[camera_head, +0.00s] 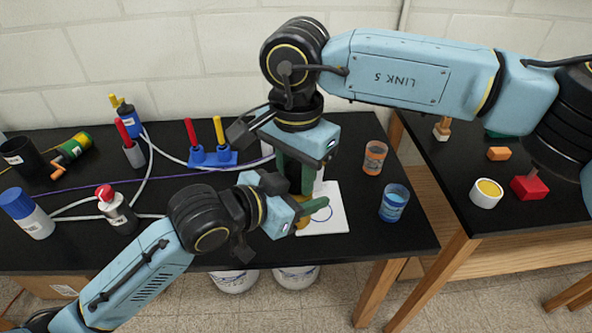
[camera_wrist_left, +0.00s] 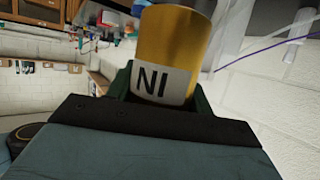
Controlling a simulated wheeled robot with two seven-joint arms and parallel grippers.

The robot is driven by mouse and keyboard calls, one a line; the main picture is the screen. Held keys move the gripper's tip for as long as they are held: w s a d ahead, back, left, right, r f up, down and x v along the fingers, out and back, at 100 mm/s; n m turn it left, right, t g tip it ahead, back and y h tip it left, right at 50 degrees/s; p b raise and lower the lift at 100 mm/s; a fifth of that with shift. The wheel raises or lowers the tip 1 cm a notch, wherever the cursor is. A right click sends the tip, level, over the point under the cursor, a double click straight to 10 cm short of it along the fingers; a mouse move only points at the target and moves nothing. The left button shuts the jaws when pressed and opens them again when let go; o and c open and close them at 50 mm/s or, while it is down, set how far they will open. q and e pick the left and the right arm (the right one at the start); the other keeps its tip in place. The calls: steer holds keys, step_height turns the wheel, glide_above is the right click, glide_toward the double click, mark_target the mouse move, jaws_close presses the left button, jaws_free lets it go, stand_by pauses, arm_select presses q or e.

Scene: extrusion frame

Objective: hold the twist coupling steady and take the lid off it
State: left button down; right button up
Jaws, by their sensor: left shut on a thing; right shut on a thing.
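The twist coupling is a gold cylinder with a white label reading "NI" (camera_wrist_left: 168,48), held upright between the green fingers of my left gripper (camera_wrist_left: 155,92). In the head view only a small yellow part of the coupling (camera_head: 302,223) shows beside my left gripper (camera_head: 308,208). My right gripper (camera_head: 297,180) comes down from above, directly over the coupling, with its green fingers shut at the coupling's top. The lid is hidden between these fingers, so I cannot tell whether it is seated or lifted.
A white mat (camera_head: 330,218) lies under the grippers on the black table (camera_head: 395,240). An orange cup (camera_head: 375,157) and a blue cup (camera_head: 394,203) stand close to the right. Bottles, cables and a blue rack (camera_head: 212,157) fill the left side.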

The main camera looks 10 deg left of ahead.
steer(key=shift+r, duration=0.2)
stand_by(0.4)
steer(key=shift+r, duration=0.9)
